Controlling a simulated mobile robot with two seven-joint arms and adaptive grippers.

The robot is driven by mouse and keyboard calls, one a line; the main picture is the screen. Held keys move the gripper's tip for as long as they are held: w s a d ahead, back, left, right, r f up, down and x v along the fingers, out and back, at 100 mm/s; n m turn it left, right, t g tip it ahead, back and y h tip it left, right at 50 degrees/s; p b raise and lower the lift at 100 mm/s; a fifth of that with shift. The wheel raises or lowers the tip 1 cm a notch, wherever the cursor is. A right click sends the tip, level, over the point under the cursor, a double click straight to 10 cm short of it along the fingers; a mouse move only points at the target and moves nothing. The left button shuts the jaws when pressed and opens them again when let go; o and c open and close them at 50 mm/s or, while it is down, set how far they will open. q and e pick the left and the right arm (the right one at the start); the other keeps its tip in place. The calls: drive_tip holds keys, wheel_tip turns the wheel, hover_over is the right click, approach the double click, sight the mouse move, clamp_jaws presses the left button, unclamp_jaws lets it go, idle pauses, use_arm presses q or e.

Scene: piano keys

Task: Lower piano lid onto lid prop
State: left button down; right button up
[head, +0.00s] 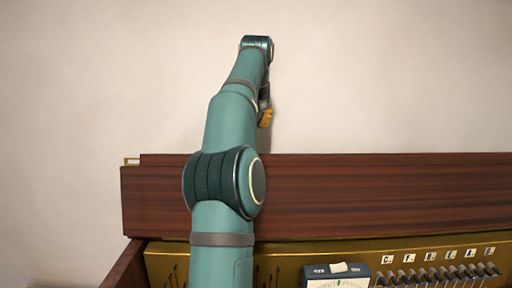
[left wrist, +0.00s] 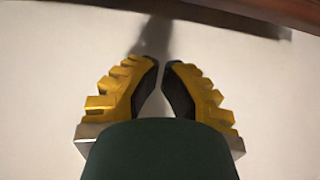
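The reddish-brown wooden piano lid (head: 380,190) spans the head view as a long raised board behind the brass panel. My left arm rises in front of it, and my left gripper (head: 265,117) is above the lid's top edge, near the wall. In the left wrist view the left gripper (left wrist: 161,63) has its yellow fingers drawn together, with only a thin gap at the tips and nothing held. A dark wooden edge, seemingly the lid (left wrist: 245,12), crosses the top right there, apart from the fingers. I cannot make out a lid prop. My right gripper is not in view.
A brass panel (head: 210,262) with lettered labels and pegs lies below the lid. A dark meter box (head: 337,276) stands on it. A small pale piece (head: 131,161) shows at the lid's top left corner. The plain wall (head: 400,75) behind is bare.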

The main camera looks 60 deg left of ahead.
use_arm(q)
drive_tip(key=b+x, duration=0.2)
drive_tip(key=x, duration=0.8)
drive_tip(key=d, duration=0.1)
drive_tip(key=s+d, duration=0.1)
drive_tip(key=s+d+r, duration=0.1)
drive_tip(key=shift+d+r+b, duration=0.15)
drive_tip(key=shift+d+b, duration=0.2)
drive_tip(key=shift+b, duration=0.05)
